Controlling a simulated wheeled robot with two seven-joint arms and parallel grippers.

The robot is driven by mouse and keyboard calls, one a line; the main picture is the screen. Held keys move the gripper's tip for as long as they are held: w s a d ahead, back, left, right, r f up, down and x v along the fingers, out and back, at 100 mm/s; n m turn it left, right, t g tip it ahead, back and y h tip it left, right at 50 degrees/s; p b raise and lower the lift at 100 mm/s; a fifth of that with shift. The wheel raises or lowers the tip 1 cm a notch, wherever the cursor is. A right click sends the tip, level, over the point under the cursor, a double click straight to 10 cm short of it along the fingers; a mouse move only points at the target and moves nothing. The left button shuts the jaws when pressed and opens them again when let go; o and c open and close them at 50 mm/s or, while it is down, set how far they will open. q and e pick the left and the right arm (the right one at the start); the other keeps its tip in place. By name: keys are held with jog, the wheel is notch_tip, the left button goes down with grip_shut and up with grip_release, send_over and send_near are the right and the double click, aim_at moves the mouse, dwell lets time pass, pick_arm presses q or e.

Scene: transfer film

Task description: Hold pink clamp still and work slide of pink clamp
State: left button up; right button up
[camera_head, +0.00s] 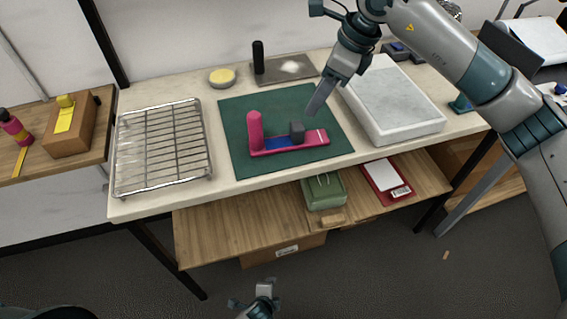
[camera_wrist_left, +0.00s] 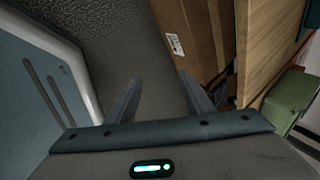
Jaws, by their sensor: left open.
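The pink clamp (camera_head: 260,152) lies on the green mat (camera_head: 235,110) on the table. It has an upright pink post at its left end, a blue strip along its base and a dark grey block, seemingly its slide (camera_head: 297,130), towards the right. My right gripper (camera_head: 314,106) points down above the mat, behind and right of the slide, apart from the clamp. Its fingers overlap in the view, so its opening is unclear. My left gripper (camera_head: 263,287) is low in front of the table, far from the clamp. In the left wrist view its fingers (camera_wrist_left: 158,95) are spread and empty.
A wire rack (camera_head: 163,150) stands left of the mat and a pale stone slab (camera_head: 395,100) right of it. Behind are a yellow-topped dish (camera_head: 222,76) and a grey plate (camera_head: 275,72). The lower shelf holds a green box (camera_head: 323,190) and a red folder (camera_head: 386,182).

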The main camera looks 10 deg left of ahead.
pick_arm(q)
jog(key=w+d+r+m+t, duration=0.1)
jog(key=w+d+r+m, duration=0.15)
jog(key=r, duration=0.25)
jog(key=w+d+r+m+t+y, duration=0.1)
jog(key=w+r+m, duration=0.1)
jog(key=w+r, duration=0.2)
jog(key=w+d+r+m+t, duration=0.1)
jog(key=w+d+r+m, duration=0.15)
jog(key=r, duration=0.25)
jog(key=w+r+m+t+y, duration=0.1)
jog(key=r+m+t, duration=0.1)
jog(key=r, duration=0.8)
jog(key=w+d+r+m+t+y, duration=0.1)
jog(key=r+m+t+y, duration=0.1)
jog(key=r, duration=0.9)
jog(key=w+d+r+m+t+y, duration=0.1)
jog(key=w+r+m+t, duration=0.1)
jog(key=r, duration=0.8)
jog(key=shift+d+r+m+y, duration=0.2)
jog(key=shift+r+m+y, duration=0.15)
jog(key=shift+m, duration=0.25)
jog(key=s+a+r+n+y, duration=0.2)
jog(key=a+r+y, duration=0.3)
jog(key=r, duration=0.7)
jog(key=shift+s+a, duration=0.3)
jog(key=shift+w, duration=0.15)
jog(key=x, duration=1.7)
jog(key=shift+a+f, duration=0.2)
jog(key=shift+a, duration=0.1)
